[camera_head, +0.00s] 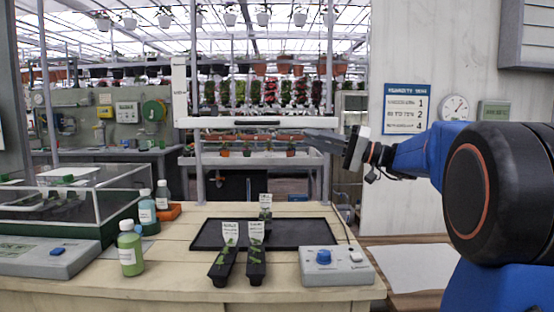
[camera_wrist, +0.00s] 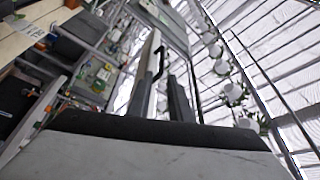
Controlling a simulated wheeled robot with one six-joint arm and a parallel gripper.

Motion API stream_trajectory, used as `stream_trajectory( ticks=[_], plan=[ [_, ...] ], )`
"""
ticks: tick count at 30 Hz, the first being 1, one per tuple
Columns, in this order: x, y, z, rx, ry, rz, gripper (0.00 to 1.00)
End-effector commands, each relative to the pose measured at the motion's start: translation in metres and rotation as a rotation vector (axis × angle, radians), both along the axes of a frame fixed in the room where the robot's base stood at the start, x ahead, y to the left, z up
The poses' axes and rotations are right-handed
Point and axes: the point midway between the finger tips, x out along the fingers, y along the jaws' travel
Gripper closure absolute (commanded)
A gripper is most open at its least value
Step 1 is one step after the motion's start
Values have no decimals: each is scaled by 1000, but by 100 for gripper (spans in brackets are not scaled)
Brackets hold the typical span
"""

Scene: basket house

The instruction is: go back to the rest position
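My gripper (camera_head: 312,136) shows at the right of the middle in the head view. It is held up above the back right of the workbench (camera_head: 180,283), level with the bottom of the white sash frame, and points left. My blue and black arm reaches to it from the right edge. I see nothing hanging from the gripper.
Below are a black tray (camera_head: 207,234), seedling pots (camera_head: 256,268), a control box with a blue knob (camera_head: 336,267) and a green bottle (camera_head: 130,250). A glass-sided case (camera_head: 118,205) stands left. The white sash bar (camera_head: 225,122) is close to the gripper's left. A wall stands behind the arm.

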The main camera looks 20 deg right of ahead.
Motion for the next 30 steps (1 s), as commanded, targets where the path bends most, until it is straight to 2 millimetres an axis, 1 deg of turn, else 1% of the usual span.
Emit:
stream_trajectory(
  ticks=[3, 5, 8, 11, 12, 14, 15, 17, 18, 19, 20, 21, 23, 24, 26, 27, 30],
  plan=[
    [-1, 2, -1, -2, 4, 1, 82],
    [-3, 8, -5, -13, 19, 7, 82],
    [-13, 32, -22, -56, 83, 30, 82],
    [-32, 68, -54, -137, 192, 61, 82],
    [-43, 84, -70, -178, 242, 72, 82],
    [-61, 105, -96, -244, 317, 87, 82],
    [-74, 117, -114, -291, 364, 93, 82],
    [-94, 133, -141, -364, 433, 99, 82],
    [-109, 141, -158, -414, 475, 99, 82],
    [-120, 146, -172, -452, 506, 99, 82],
    [-131, 151, -185, -492, 534, 96, 82],
    [-146, 155, -202, -544, 570, 93, 82],
    [-168, 159, -227, -626, 616, 82, 82],
    [-183, 160, -243, -680, 643, 72, 82],
    [-205, 159, -267, -763, 677, 54, 82],
    [-219, 156, -282, -819, 697, 39, 82],
    [-252, 146, -316, -957, 727, -5, 82]
  ],
)
